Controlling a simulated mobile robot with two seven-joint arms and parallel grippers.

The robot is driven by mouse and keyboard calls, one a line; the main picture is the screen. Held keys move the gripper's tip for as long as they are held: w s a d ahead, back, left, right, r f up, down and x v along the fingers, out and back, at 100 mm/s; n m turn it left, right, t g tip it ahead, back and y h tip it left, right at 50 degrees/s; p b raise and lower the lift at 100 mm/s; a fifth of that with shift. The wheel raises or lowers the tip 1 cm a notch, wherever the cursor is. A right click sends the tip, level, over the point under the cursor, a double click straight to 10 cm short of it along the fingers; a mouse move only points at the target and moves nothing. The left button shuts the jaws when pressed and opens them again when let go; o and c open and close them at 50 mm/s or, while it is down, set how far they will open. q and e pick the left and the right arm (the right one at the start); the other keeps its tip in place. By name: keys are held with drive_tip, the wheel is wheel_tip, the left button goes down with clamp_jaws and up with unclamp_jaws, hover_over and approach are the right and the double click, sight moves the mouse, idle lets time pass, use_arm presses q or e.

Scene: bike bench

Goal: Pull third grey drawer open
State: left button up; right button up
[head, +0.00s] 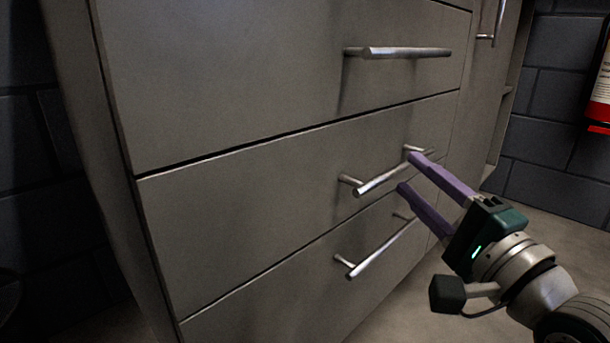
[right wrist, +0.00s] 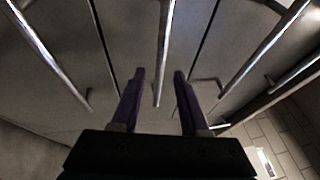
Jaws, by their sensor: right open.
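Grey drawers with bar handles fill the head view, all shut. The middle visible drawer (head: 250,210) has a silver bar handle (head: 378,182). An upper drawer (head: 230,80) and a lower drawer (head: 270,300) show too; which is third from the top cannot be told. My right gripper (head: 407,173) is open, its purple fingers at the right end of the middle handle, one above and one below. In the right wrist view that handle (right wrist: 166,50) runs between the open fingertips (right wrist: 159,74); contact cannot be made out. My left gripper is out of view.
The upper drawer's handle (head: 408,53) and the lower drawer's handle (head: 375,250) lie close above and below my right gripper. A cabinet door handle (head: 490,20) is at the upper right. A red extinguisher (head: 602,95) hangs at the right edge. Floor (head: 400,315) in front looks clear.

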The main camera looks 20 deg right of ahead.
sight(403, 164)
drive_tip(key=shift+w+r+b, duration=0.15)
drive_tip(key=shift+w+b, duration=0.2)
drive_tip(key=shift+w, duration=0.6)
drive_tip(key=shift+w+r+b, duration=0.15)
drive_tip(key=shift+w+b, duration=0.15)
drive_tip(key=shift+w, duration=0.6)
drive_tip(key=shift+c, duration=0.2)
clamp_jaws()
